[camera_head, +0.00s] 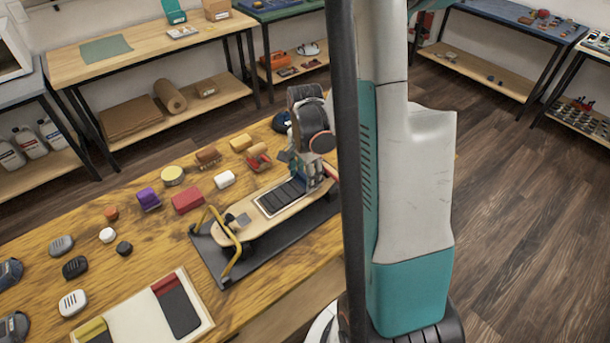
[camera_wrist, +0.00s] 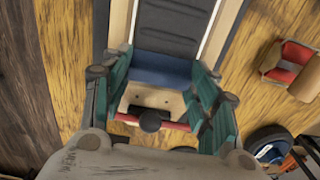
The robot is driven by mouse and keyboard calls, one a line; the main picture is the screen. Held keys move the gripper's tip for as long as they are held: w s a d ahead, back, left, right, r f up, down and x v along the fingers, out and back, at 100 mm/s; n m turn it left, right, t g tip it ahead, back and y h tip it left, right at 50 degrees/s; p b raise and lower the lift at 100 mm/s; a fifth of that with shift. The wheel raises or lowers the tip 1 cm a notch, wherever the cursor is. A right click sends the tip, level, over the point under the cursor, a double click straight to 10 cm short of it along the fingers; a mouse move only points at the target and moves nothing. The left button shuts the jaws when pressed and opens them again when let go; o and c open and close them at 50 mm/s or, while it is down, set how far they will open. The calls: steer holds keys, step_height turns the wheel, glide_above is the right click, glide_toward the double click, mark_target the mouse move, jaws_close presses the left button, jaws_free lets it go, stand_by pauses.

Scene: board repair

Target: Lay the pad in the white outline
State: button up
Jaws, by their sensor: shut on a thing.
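The dark ribbed pad (camera_head: 283,197) lies flat over the white outline (camera_head: 262,209) on the wooden skateboard deck (camera_head: 250,230). White lines show along both long sides of the pad (camera_wrist: 178,28) in the wrist view. My gripper (camera_head: 306,178) is low over the far right end of the deck. In the wrist view its teal fingers (camera_wrist: 158,65) stand on either side of the pad's blue end strip (camera_wrist: 162,70) and are shut on it. The pad's far end is outside the wrist view, and the gripper partly hides its near end in the head view.
The skateboard rests on a dark mat (camera_head: 205,251) with a yellow stand (camera_head: 233,262) at its left end. Several small blocks, including a red one (camera_head: 187,201), lie behind it. A white board (camera_head: 145,315) lies at the front left.

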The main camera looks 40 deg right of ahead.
steer(key=shift+f, duration=0.2)
steer(key=o, duration=0.9)
steer(key=shift+r, duration=0.1)
steer(key=shift+r, duration=0.1)
step_height(320, 180, up, 12)
steer(key=p, duration=0.4)
